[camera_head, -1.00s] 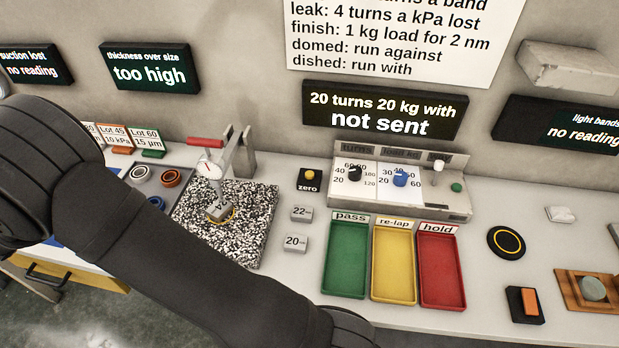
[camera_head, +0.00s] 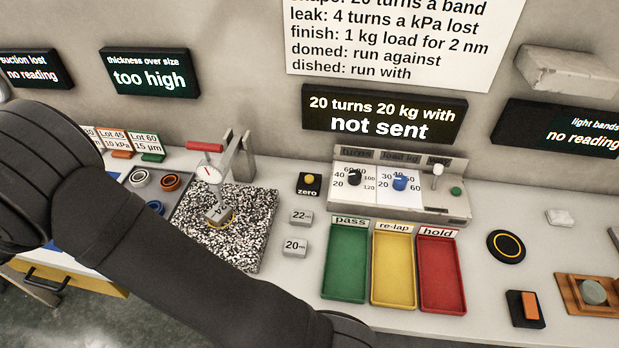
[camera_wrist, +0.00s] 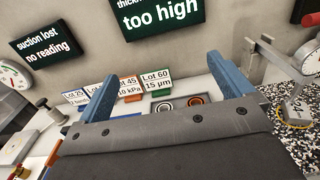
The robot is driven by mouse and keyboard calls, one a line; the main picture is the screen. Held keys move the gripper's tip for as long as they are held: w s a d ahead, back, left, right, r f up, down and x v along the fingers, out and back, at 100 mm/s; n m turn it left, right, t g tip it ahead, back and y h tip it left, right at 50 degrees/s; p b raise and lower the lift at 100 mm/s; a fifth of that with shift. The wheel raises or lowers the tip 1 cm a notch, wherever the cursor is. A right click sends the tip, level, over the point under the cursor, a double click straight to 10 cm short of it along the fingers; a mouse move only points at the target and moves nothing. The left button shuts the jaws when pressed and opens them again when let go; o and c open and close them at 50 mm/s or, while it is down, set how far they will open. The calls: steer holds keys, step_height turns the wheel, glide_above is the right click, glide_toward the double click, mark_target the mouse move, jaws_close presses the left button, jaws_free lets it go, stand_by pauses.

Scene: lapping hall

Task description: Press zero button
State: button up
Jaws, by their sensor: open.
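The zero button is a yellow knob on a small black box (camera_head: 309,183), labelled "zero", right of the speckled plate in the head view. It does not show in the wrist view. The dial gauge (camera_head: 208,174) stands on its stand over the speckled granite plate (camera_head: 255,215), its tip at a small block with a yellow ring. My gripper (camera_wrist: 170,98) shows in the wrist view with its two blue fingers wide apart and nothing between them. It faces the lot cards, left of the gauge and away from the zero button. In the head view my arm hides the gripper.
Blocks marked 22 (camera_head: 301,217) and 20 (camera_head: 295,247) sit below the zero button. Green (camera_head: 345,296), yellow (camera_head: 393,300) and red (camera_head: 441,302) trays lie to the right. A control box (camera_head: 400,210) stands behind them. Displays read "too high" and "not sent".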

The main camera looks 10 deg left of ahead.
jaws_close()
stand_by(1.5)
